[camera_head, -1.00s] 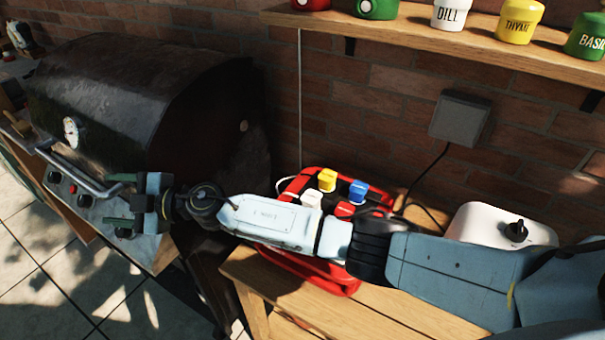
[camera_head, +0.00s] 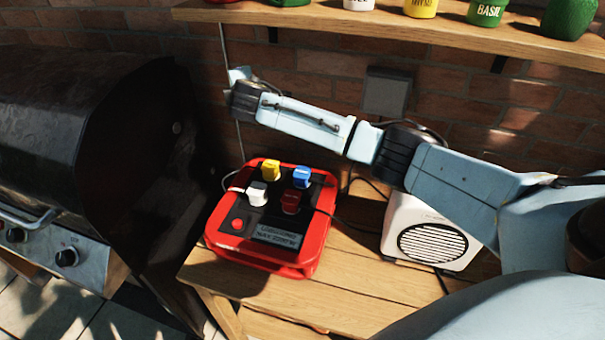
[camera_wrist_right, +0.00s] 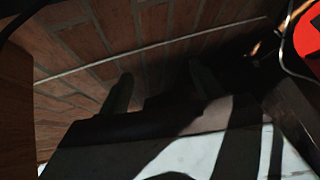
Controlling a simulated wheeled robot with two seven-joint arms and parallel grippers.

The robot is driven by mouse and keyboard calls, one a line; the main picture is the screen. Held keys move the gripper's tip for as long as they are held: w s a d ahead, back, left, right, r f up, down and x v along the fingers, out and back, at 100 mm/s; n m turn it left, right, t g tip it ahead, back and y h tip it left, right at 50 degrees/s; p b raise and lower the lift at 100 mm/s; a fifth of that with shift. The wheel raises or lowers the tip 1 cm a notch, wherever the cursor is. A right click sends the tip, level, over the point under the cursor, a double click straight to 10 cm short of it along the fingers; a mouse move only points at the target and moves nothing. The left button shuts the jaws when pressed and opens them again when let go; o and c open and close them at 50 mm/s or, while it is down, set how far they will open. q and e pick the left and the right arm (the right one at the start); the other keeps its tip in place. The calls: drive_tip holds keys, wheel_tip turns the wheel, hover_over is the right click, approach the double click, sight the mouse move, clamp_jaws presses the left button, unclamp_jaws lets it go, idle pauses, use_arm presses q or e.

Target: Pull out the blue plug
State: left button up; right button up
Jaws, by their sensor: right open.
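The blue plug (camera_head: 302,175) stands upright in the far right socket of a red power box (camera_head: 213,226) on the wooden table. A yellow plug (camera_head: 271,169) is to its left, a white plug (camera_head: 257,192) is nearer to the left, and a dark red plug (camera_head: 291,202) is just in front of it. My right gripper (camera_head: 238,75) is up near the brick wall, beyond and left of the plugs, touching none of them. In the right wrist view its two fingers (camera_wrist_right: 162,88) are apart with nothing between them. My left gripper is out of view.
A black grill (camera_head: 75,120) stands at the left. A white speaker-like box (camera_head: 432,232) is right of the power box. A grey wall box (camera_head: 386,92) and a shelf (camera_head: 400,30) with spice jars are behind. Cables run around the power box. The bench front (camera_head: 340,300) is clear.

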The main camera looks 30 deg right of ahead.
drive_tip(key=s+d+f+n+g+y+p, duration=0.1)
drive_tip(key=s+d+f+n+g, duration=0.1)
drive_tip(key=s+f+n+g, duration=0.1)
drive_tip(key=s+d+f+n+g+y+p, duration=0.1)
drive_tip(key=s+d+f+n+g, duration=0.2)
drive_tip(key=s+f+g, duration=0.1)
drive_tip(key=s+d+f+n+g+y, duration=0.1)
drive_tip(key=s+d+f+n+g, duration=0.2)
drive_tip(key=s+g, duration=0.3)
drive_tip(key=shift+s+f+n+p, duration=0.4)
drive_tip(key=shift+s+f, duration=0.35)
drive_tip(key=shift+s, duration=0.05)
drive_tip(key=shift+s+a+n+y, duration=0.1)
drive_tip(key=shift+s+n+y, duration=0.2)
drive_tip(key=shift+s+y, duration=0.15)
drive_tip(key=shift+f, duration=0.15)
